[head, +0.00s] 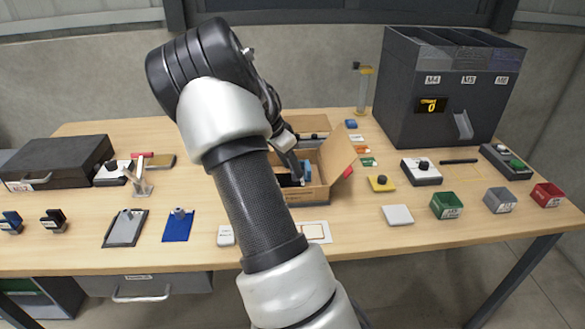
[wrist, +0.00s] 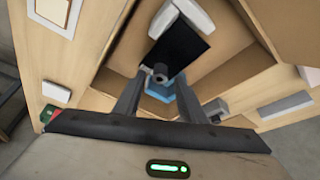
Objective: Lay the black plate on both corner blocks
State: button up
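The black plate (wrist: 177,47) lies tilted inside an open cardboard box, with a dark round knob (wrist: 159,72) near its edge. In the head view a dark part inside the box, probably the plate, shows at the box's left, partly behind my arm. My gripper (wrist: 160,75) points into the box. Its fingers stand apart on either side of the knob, with gaps visible. A light blue block (wrist: 160,91) shows just below the knob, between the fingers. A white piece (wrist: 190,13) lies beyond the plate. I cannot tell which pieces are the corner blocks.
The cardboard box (head: 313,193) has raised walls and an open flap (head: 338,152) at right. A dark dispenser (head: 450,90) stands back right. Small bins (head: 447,205) line the right. A black case (head: 55,162) lies at left. The wooden table has clear patches in front.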

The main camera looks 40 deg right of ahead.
jog(key=p+v, duration=0.1)
jog(key=v, duration=0.9)
jog(key=s+a+r+n+t+y, duration=0.2)
jog(key=s+a+r+n, duration=0.3)
jog(key=a, duration=0.4)
jog(key=s+a+r+n+t+y, duration=0.1)
jog(key=s+a+r+n+y, duration=0.1)
jog(key=s+a+r+n, duration=0.45)
jog(key=s+a+n+t, duration=0.2)
jog(key=s+a+n, duration=0.5)
jog(key=s+a, duration=0.5)
jog(key=shift+s+f+t, duration=0.4)
jog(key=shift+s+f, duration=0.1)
jog(key=shift+s, duration=0.3)
